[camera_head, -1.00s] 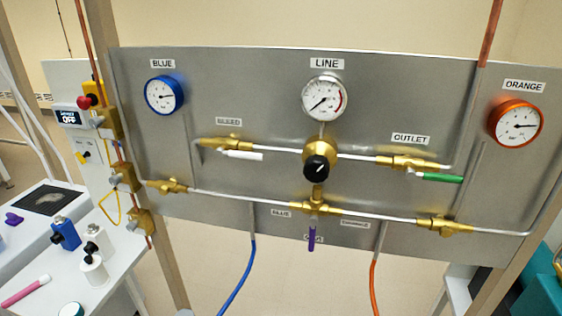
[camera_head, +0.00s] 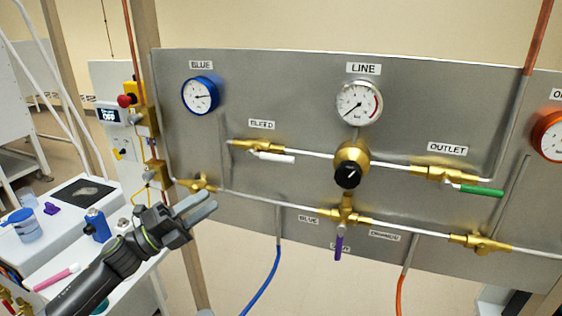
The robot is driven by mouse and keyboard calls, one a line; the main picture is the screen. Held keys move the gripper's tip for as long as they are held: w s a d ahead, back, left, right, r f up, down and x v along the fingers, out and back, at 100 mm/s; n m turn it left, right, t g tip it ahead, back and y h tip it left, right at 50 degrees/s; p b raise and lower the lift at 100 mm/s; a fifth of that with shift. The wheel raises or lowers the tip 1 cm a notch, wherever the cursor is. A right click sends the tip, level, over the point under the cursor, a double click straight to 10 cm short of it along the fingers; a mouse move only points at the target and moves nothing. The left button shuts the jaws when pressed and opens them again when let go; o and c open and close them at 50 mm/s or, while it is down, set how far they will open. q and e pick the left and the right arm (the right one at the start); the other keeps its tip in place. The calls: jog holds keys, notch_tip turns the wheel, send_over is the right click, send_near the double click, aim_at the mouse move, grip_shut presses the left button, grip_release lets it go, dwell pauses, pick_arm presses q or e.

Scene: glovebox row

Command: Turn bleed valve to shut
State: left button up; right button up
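The bleed valve (camera_head: 249,146) is a brass fitting on the grey panel under the BLEED label (camera_head: 262,124). Its white lever (camera_head: 275,158) points right, roughly along the pipe. My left gripper (camera_head: 210,203) comes in from the lower left, below and left of the bleed valve and apart from it. Its two grey fingers point up and right, with a gap between them and nothing held. My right gripper is not in view.
The panel (camera_head: 300,100) also carries a black knob (camera_head: 347,175), a green outlet lever (camera_head: 482,190), a purple lever (camera_head: 339,246) and several gauges. A brass fitting (camera_head: 198,184) sits close above my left gripper. A bench with bottles stands at left.

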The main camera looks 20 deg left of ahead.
pick_arm(q)
notch_tip(320, 180, up, 2)
jog(key=s+d+r+m+g+h, duration=0.1)
jog(key=s+d+m+g+h, duration=0.1)
jog(key=m, duration=0.1)
jog(key=p, duration=0.9)
send_near(281, 158)
jog(key=x, duration=0.8)
jog(key=shift+w, duration=0.45)
jog(key=shift+w+d+r, duration=0.2)
jog(key=shift+w+d, duration=0.2)
jog(key=shift+d, duration=0.15)
grip_shut()
